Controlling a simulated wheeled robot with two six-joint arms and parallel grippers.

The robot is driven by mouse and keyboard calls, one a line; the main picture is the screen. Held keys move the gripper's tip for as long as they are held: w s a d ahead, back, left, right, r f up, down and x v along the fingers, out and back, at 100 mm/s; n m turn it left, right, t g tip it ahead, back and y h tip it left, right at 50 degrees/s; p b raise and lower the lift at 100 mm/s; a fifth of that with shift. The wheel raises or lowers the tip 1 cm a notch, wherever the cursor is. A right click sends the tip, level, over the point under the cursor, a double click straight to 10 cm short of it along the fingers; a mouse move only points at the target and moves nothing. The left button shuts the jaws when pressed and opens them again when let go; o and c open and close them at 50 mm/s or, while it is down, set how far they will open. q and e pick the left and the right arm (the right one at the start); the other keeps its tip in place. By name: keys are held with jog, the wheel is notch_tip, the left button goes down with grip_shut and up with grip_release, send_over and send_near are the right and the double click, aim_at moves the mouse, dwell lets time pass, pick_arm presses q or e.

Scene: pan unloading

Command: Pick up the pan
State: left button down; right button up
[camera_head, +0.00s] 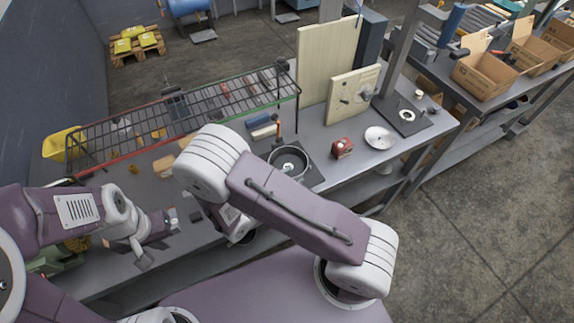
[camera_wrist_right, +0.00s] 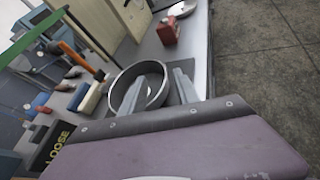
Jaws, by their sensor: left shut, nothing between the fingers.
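The pan (camera_head: 288,161), a round dark-rimmed vessel with a grey inside, sits on a dark plate on the workbench, partly hidden by my right arm. In the right wrist view the pan (camera_wrist_right: 154,72) lies straight ahead. My right gripper (camera_wrist_right: 157,80) is open; one finger overlaps the pan's inside and the other shows beyond its right rim. I cannot tell whether they touch it. In the head view this gripper is hidden behind my arm. No pan handle can be made out. My left gripper (camera_head: 172,220) is shut and empty over the bench at the left, away from the pan.
A wire rack (camera_head: 190,105) runs along the back left of the bench. A red box (camera_head: 342,148) and a white dish (camera_head: 379,138) stand right of the pan. An orange-handled hammer (camera_wrist_right: 85,62) lies left of it. Wooden boards (camera_head: 352,95) stand behind.

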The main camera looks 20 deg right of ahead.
aim_at(305, 168)
jog(key=shift+w+d+f, duration=0.2)
jog(key=shift+w, duration=0.15)
jog(key=p+x, duration=0.1)
jog(key=x, duration=0.4)
jog(key=shift+s+d+f, duration=0.1)
jog(key=shift+s+f, duration=0.05)
jog(key=shift+d+f, duration=0.1)
jog(key=shift+f, duration=0.05)
grip_shut()
dwell(0.9)
